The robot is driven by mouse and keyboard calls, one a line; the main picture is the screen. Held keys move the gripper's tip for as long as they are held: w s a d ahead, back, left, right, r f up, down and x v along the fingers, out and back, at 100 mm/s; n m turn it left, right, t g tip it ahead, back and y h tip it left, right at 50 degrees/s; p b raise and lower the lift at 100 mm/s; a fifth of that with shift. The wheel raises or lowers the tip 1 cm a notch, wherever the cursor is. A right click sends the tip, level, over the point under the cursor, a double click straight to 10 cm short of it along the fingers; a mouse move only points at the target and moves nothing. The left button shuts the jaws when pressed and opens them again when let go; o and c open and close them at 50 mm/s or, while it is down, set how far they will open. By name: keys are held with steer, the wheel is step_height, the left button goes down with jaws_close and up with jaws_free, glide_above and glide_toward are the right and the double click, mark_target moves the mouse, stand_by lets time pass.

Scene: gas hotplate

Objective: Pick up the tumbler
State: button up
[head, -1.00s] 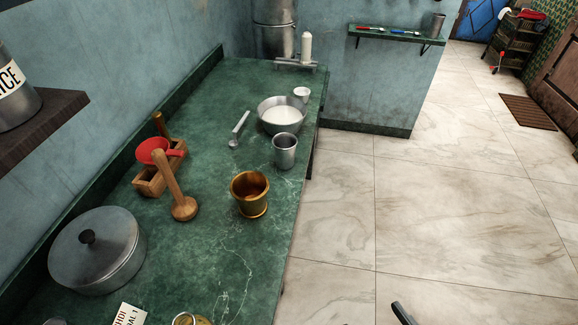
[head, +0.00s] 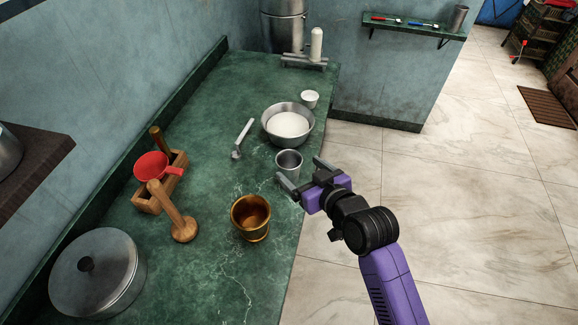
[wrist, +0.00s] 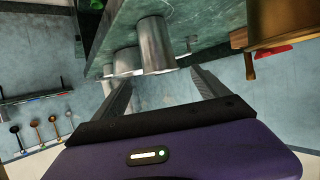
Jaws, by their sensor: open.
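The tumbler (head: 289,163) is a plain steel cup standing upright on the green counter, near its right edge, between the steel bowl and the brass mortar. In the wrist view the tumbler (wrist: 157,46) appears upside down, ahead of the fingers and between their lines. My gripper (head: 300,171) is open and empty at the counter's right edge, just to the right of the tumbler, its fingers pointing toward it. Both fingers show in the wrist view around an empty gap (wrist: 161,80). I cannot tell the exact distance left between fingertips and cup.
The steel bowl (head: 271,128) with white contents stands just behind the tumbler, a small white cup (head: 310,99) beyond it. The brass mortar (head: 242,222) stands in front. A ladle (head: 243,138) lies to the left. Open floor (head: 450,200) lies right of the counter.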

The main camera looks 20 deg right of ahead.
mark_target(293, 165)
steer(key=shift+p+x, duration=0.6)
steer(key=shift+x, duration=3.1)
steer(key=shift+s+f, duration=0.15)
steer(key=shift+f, duration=0.05)
steer(key=c, duration=1.4)
steer(key=shift+c, duration=0.4)
steer(key=shift+r, duration=0.1)
